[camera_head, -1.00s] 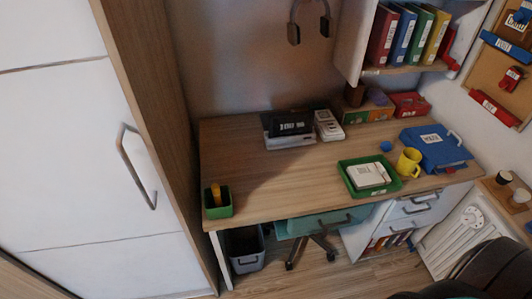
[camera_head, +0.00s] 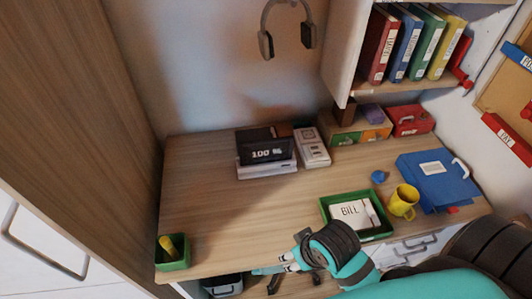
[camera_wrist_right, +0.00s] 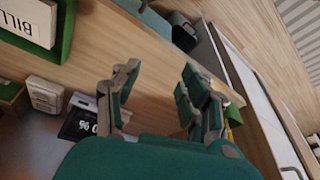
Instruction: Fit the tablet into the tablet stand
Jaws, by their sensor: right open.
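The tablet (camera_head: 268,152), a black slab with "100 %" on its screen, leans back at the rear of the desk. Below it is a pale, low base (camera_head: 267,171) that looks like the tablet stand; I cannot tell whether the tablet is seated in it. The wrist view shows part of the tablet (camera_wrist_right: 80,122) at lower left, partly cut off by my gripper. My right gripper (camera_head: 287,262) is over the desk's front edge, well in front of the tablet. Its fingers (camera_wrist_right: 160,95) are apart and empty in the wrist view. My left gripper is not in view.
The desk (camera_head: 220,205) is clear in the middle and left. A green tray (camera_head: 327,211) with a "BILL" box, a yellow mug (camera_head: 404,202) and a blue binder (camera_head: 430,182) occupy the right. A white device (camera_head: 312,147) stands beside the tablet. A green pen cup (camera_head: 173,257) is front left.

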